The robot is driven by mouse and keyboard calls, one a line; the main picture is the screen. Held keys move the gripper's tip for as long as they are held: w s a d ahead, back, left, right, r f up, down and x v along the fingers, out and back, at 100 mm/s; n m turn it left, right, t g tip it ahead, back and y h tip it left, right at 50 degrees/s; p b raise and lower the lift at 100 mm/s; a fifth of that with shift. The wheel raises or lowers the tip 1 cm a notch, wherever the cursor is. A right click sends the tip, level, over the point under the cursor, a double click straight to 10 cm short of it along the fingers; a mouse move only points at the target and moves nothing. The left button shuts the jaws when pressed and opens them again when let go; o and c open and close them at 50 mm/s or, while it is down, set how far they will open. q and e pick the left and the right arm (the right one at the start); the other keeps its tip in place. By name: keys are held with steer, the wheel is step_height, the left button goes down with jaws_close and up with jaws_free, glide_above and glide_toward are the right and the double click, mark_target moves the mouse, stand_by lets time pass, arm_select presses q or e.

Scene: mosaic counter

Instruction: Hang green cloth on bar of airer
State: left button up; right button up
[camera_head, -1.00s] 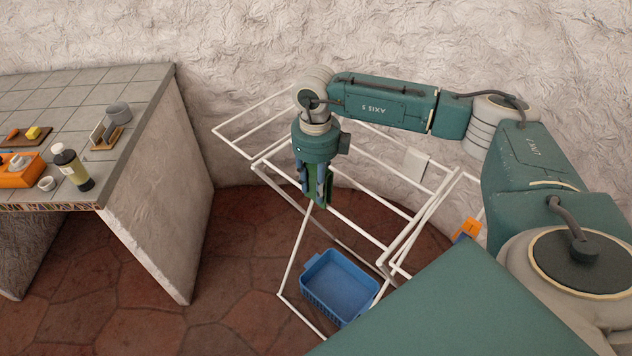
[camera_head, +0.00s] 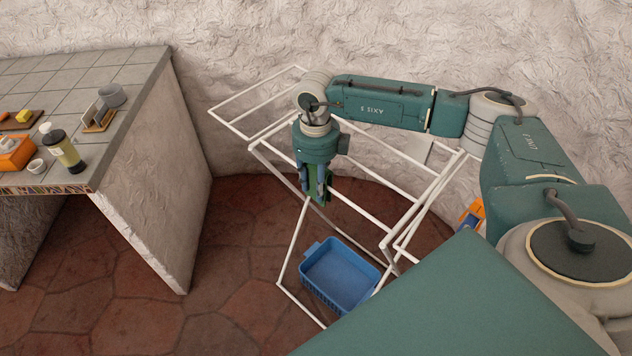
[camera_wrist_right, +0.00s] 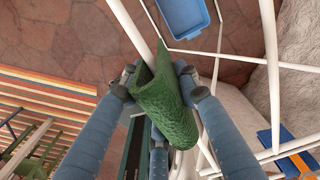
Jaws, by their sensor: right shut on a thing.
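The green cloth (camera_wrist_right: 170,108) is curled between the fingers of my right gripper (camera_wrist_right: 160,82) in the right wrist view. That gripper (camera_head: 317,194) is shut on the cloth and points down among the bars of the white airer (camera_head: 367,210) in the head view. Only a little of the cloth shows there, beside the fingers. In the wrist view a white airer bar (camera_wrist_right: 131,31) runs up to the cloth's upper edge and passes out of sight there. I cannot tell whether the cloth lies over the bar or beside it. My left gripper is not in view.
A blue basket (camera_head: 341,274) stands on the floor below the airer. The rough pale wall (camera_head: 230,40) is close behind it. A tiled counter (camera_head: 125,75) at the left holds a bottle (camera_head: 66,152) and an orange box (camera_head: 14,154). Floor is free between counter and airer.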

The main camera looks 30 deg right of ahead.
mark_target(316, 166)
steer(key=shift+f+b, duration=1.45)
steer(key=shift+f, duration=0.65)
steer(key=o, duration=1.2)
step_height(316, 166, up, 12)
steer(key=shift+r, duration=0.1)
